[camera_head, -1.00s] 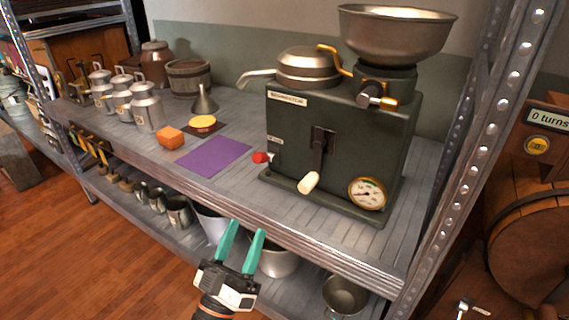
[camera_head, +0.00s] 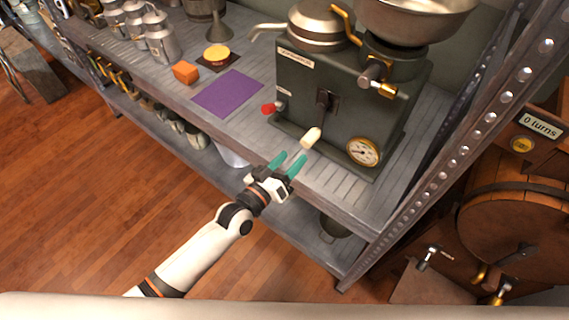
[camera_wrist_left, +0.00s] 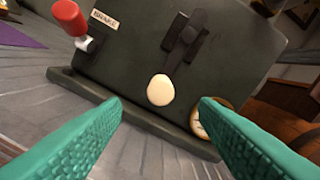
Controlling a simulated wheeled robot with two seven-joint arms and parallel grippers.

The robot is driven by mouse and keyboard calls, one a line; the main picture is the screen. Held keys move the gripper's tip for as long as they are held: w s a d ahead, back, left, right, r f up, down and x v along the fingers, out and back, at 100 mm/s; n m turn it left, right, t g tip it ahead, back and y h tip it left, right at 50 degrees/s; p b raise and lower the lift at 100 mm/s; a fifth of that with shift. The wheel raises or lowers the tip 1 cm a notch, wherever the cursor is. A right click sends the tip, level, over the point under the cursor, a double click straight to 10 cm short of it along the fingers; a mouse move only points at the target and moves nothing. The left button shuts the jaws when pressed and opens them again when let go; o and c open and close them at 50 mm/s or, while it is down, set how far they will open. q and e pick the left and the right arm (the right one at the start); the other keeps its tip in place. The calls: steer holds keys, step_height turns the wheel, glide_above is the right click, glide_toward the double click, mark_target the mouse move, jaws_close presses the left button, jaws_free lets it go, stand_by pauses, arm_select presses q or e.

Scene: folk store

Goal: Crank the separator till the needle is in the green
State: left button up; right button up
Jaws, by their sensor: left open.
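The dark green separator (camera_head: 325,95) stands on the metal shelf, with a steel bowl on top. Its crank arm points down and ends in a cream handle (camera_head: 311,138), which also shows in the left wrist view (camera_wrist_left: 161,90). The round gauge (camera_head: 362,152) is at its lower right front; its needle is too small to read. In the left wrist view my fingers partly hide the gauge (camera_wrist_left: 199,122). My left gripper (camera_head: 289,163) is open and empty just in front of the handle. In the wrist view the handle lies between and beyond the teal fingers (camera_wrist_left: 160,115). My right gripper is not in view.
A red-knobbed brake lever (camera_wrist_left: 83,28) sits left of the crank. A purple mat (camera_head: 228,93), an orange block (camera_head: 186,72) and a yellow disc (camera_head: 217,52) lie left on the shelf. A perforated shelf post (camera_head: 460,130) stands at the right.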

mark_target(305, 145)
arm_select(q)
steer(key=b+x, duration=0.3)
steer(key=x, duration=0.5)
steer(key=shift+w+d+f, duration=0.1)
steer(key=shift+w+d, duration=0.15)
steer(key=shift+w, duration=0.05)
steer(key=shift+c, duration=0.2)
steer(key=c, duration=0.8)
